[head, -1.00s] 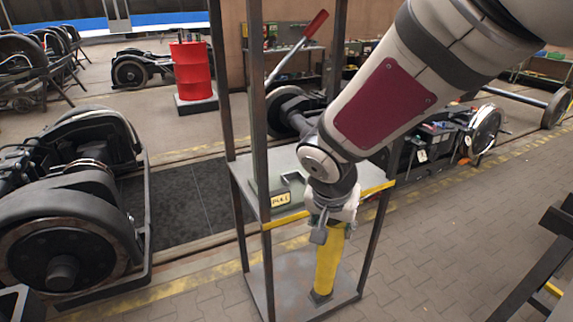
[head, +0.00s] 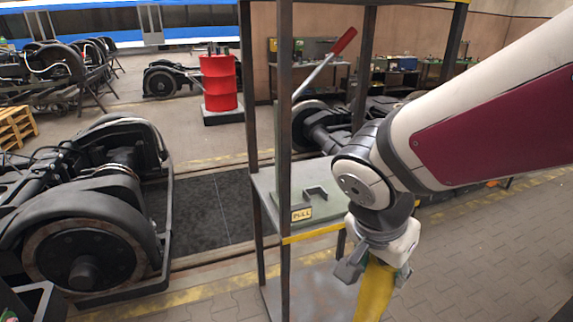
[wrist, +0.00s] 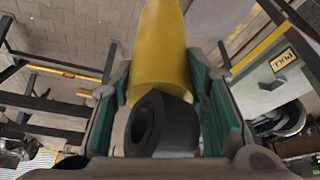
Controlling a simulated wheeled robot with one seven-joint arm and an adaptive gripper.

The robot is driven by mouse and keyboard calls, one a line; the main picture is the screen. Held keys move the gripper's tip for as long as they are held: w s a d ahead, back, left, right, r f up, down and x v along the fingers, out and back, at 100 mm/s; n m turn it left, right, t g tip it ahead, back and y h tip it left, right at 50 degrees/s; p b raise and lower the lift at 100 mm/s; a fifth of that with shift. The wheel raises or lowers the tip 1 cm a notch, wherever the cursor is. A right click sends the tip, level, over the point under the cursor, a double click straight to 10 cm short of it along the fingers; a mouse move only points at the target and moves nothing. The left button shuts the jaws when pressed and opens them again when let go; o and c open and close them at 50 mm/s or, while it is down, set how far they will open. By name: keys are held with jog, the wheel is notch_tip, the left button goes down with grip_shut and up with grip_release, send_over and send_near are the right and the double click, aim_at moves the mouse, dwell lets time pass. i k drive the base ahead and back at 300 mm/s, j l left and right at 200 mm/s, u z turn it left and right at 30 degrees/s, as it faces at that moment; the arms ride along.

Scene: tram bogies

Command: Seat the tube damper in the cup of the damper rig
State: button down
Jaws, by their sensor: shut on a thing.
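The tube damper is a yellow tube (head: 373,296) with a black ring-shaped eye (wrist: 158,125) at its near end. My gripper (head: 377,264) is shut on it near that end. In the wrist view the yellow tube (wrist: 160,45) lies between the green-padded fingers. In the head view it hangs slightly tilted, its lower end cut off by the picture's bottom edge. I cannot make out the cup.
The rack's posts (head: 284,120) and its lower plate (head: 305,297) stand close left of my gripper. A lever with a red handle (head: 345,40) rises behind it. A bogie (head: 85,225) fills the left; a red drum (head: 218,83) stands behind. Paved floor at lower right is clear.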

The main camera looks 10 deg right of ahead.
aim_at(314, 199)
jog(key=i+l+u, duration=0.5)
jog(key=i+l, duration=0.7)
jog(key=l, duration=0.1)
